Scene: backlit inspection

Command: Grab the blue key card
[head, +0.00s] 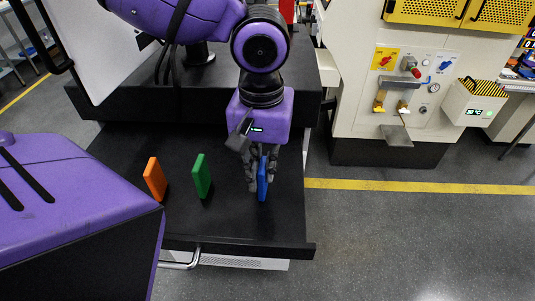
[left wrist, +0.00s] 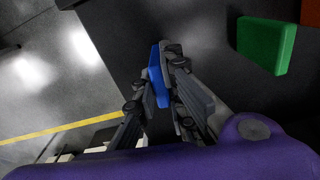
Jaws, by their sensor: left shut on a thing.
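The blue key card (head: 263,180) stands upright on the right part of the black surface (head: 225,222) in the head view. My left gripper (head: 260,184) comes down over it from above and is shut on it, with fingers on either side. In the left wrist view the blue key card (left wrist: 157,76) shows between the fingertips of the left gripper (left wrist: 154,82). I cannot tell whether the card's lower edge touches the surface. My right gripper is not in view.
A green card (head: 202,176) and an orange card (head: 155,179) stand upright to the left of the blue one. The black surface ends at a front edge with a metal handle (head: 182,262). A cream machine (head: 385,80) stands at the right.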

